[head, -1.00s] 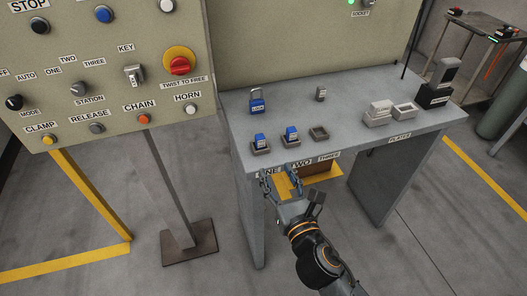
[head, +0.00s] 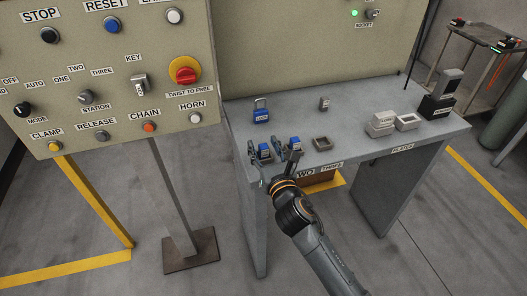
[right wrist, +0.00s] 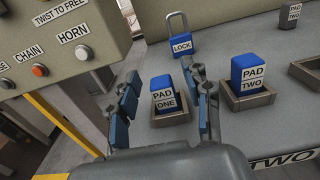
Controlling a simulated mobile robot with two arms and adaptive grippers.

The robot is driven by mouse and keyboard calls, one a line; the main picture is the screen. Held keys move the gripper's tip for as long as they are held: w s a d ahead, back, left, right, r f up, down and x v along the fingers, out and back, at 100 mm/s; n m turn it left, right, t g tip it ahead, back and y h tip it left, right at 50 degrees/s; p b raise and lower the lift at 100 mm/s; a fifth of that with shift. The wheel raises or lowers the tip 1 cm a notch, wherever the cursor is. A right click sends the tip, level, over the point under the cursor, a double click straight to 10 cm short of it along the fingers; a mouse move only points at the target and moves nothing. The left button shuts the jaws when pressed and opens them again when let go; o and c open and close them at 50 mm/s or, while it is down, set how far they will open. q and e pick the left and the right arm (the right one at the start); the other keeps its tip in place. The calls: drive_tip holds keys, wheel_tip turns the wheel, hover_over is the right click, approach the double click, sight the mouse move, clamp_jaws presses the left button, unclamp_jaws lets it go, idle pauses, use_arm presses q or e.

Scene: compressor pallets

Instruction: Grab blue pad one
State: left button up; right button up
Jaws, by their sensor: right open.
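Blue pad one (right wrist: 163,91) stands upright in its small square holder (right wrist: 168,119) near the front edge of the grey table. It also shows in the head view (head: 264,151), partly hidden by my gripper. My right gripper (head: 266,148) is open, with its fingers on either side of pad one. In the right wrist view the right gripper (right wrist: 167,92) frames the pad, with gaps visible on both sides. The fingers appear apart from the pad. My left gripper is not in view.
Blue pad two (right wrist: 251,74) stands in its own holder just right of pad one. A blue padlock (right wrist: 181,40) is behind. An empty holder (head: 323,143) and pale plates (head: 381,124) are further right. A control panel (head: 105,75) with buttons stands at left.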

drive_tip(key=shift+w+a, duration=0.1)
drive_tip(key=shift+w, duration=0.2)
clamp_jaws()
